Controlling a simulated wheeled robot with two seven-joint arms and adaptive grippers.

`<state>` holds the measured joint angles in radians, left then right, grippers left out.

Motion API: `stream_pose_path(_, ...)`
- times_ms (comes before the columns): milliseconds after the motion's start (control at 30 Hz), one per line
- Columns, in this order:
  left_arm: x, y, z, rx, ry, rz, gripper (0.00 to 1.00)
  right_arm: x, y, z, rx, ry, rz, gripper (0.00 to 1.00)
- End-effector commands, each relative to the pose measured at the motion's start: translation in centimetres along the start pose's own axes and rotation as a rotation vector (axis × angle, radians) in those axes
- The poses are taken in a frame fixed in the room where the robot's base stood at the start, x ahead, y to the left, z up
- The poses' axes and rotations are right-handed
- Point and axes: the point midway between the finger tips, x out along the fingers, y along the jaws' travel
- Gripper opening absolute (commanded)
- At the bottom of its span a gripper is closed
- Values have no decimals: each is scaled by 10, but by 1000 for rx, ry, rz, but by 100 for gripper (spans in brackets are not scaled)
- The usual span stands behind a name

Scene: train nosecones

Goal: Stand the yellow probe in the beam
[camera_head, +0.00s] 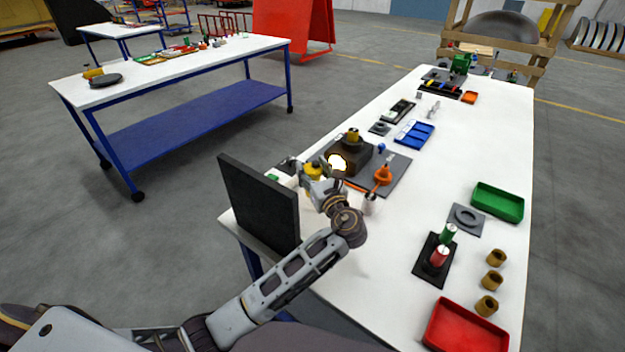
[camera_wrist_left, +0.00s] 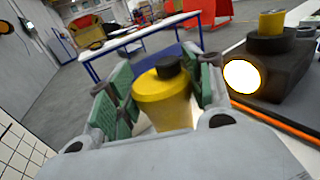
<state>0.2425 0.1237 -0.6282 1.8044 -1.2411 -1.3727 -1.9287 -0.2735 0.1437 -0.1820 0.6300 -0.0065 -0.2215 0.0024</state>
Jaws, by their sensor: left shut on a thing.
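The yellow probe (camera_wrist_left: 163,100) with its black cap stands roughly upright between the green-padded fingers of my left gripper (camera_wrist_left: 160,92) in the wrist view. The gripper is shut on it. In the head view, the probe (camera_head: 314,171) is partly covered by my left gripper (camera_head: 312,178). It is just left of the dark lamp box (camera_head: 353,157), in front of its bright round opening (camera_head: 337,162). The lamp also shows at the right of the wrist view (camera_wrist_left: 285,70). I cannot tell whether the probe's base touches the table. My right gripper is not in view.
A black upright panel (camera_head: 258,205) stands left of my left gripper. A grey plate (camera_head: 400,165) with an orange piece (camera_head: 383,175) lies right of the lamp. A blue tray (camera_head: 414,134) is behind. Green (camera_head: 498,202) and red (camera_head: 466,326) trays are at right.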

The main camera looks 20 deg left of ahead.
Motion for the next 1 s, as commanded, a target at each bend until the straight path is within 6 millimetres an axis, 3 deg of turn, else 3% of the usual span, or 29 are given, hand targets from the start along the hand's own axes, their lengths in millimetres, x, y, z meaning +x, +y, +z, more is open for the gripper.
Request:
stream_pose_path(300,0,0,-31,2,0,-1,25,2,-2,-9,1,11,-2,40)
stream_pose_path(800,0,0,-37,1,0,0,25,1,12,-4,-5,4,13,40)
stream_pose_path(833,0,0,-37,1,1,0,53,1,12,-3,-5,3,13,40)
stream_pose_path(1000,0,0,-37,1,1,0,73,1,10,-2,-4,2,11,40)
